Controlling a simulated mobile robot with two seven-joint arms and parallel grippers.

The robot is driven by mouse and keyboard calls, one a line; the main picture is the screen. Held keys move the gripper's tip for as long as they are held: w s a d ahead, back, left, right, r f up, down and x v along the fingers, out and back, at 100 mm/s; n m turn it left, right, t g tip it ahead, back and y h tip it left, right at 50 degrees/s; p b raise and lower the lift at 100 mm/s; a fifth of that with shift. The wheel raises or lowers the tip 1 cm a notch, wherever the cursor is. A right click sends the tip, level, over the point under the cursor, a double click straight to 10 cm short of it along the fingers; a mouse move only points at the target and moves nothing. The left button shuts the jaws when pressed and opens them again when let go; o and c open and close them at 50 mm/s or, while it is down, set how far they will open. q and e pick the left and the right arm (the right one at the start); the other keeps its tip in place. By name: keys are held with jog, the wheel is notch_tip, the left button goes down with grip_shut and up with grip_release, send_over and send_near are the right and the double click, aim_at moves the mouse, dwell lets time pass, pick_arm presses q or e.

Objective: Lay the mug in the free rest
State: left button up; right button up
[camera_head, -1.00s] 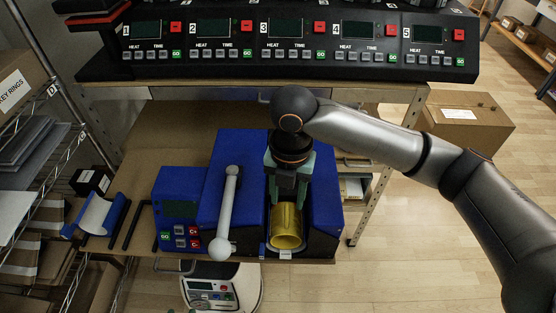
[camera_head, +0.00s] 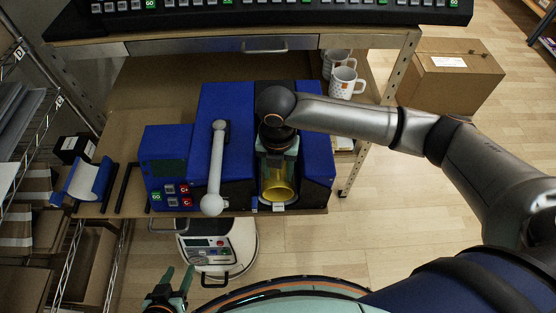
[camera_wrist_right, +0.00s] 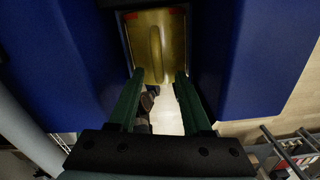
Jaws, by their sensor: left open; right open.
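The yellow mug (camera_head: 277,190) lies on its side in the slot of the blue press (camera_head: 207,140). It also shows in the right wrist view (camera_wrist_right: 178,38), with its handle up toward the camera. My right gripper (camera_head: 278,167) is over the mug, pointing down into the slot. In the right wrist view my right gripper (camera_wrist_right: 160,75) has its two fingers apart, with the handle's end close to the gap between them; I cannot tell whether they touch. My left gripper (camera_head: 173,280) is open and empty at the bottom of the head view, away from the press.
A white lever (camera_head: 217,165) stands on the press left of the slot. A blue control box (camera_head: 167,165) is beside it. White mugs (camera_head: 346,82) stand at the back right. A cardboard box (camera_head: 450,75) is at right. Bare bench (camera_head: 150,90) lies behind the press.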

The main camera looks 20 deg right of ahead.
jog(key=shift+f, duration=0.35)
jog(key=shift+c, duration=0.2)
grip_shut()
dwell(1.0)
jog(key=shift+r+p, duration=0.25)
jog(key=shift+p, duration=0.45)
jog(key=s+a+p, duration=0.3)
jog(key=s+p, duration=0.2)
jog(key=s, duration=0.8)
jog(key=shift+a, duration=0.4)
dwell(1.6)
